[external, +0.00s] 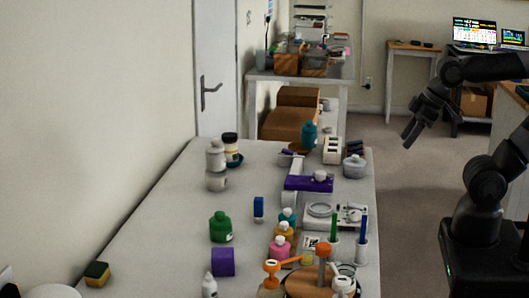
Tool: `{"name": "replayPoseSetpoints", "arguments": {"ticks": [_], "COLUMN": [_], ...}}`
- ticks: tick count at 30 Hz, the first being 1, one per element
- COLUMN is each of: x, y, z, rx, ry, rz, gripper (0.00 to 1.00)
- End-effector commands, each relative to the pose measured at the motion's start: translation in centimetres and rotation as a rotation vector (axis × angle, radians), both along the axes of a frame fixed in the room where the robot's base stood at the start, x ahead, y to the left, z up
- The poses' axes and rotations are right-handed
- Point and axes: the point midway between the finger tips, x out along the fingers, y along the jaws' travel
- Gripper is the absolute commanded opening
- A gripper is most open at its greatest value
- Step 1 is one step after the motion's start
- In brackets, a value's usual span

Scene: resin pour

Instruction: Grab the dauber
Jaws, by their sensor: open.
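My gripper (413,134) is open and empty. It hangs in the air to the right of the white table (160,215), over the floor, apart from everything on the table. I cannot tell for sure which object is the dauber. An upright tool with an orange top (323,250) stands at the near end of the table, by a round wooden board (308,282). Another orange-headed piece (272,267) is to its left. Both are well away from my gripper.
Small bottles crowd the table, among them a green one (220,228) and a pink one (280,248). The table's left middle is clear.

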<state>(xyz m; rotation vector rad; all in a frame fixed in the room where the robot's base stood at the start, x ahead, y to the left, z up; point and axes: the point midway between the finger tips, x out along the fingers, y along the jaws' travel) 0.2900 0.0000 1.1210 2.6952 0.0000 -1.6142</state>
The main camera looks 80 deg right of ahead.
Motion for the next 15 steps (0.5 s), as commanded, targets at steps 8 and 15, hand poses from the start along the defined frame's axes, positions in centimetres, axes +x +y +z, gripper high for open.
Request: {"name": "replayPoseSetpoints", "arguments": {"ticks": [8, 15], "x": [0.1, 2.9], "y": [0.0, 1.0], "z": [0.0, 0.6], "rx": [0.000, 0.000], "ry": [0.003, 0.087], "rz": [0.004, 0.132], "gripper": [0.47, 0.47]}}
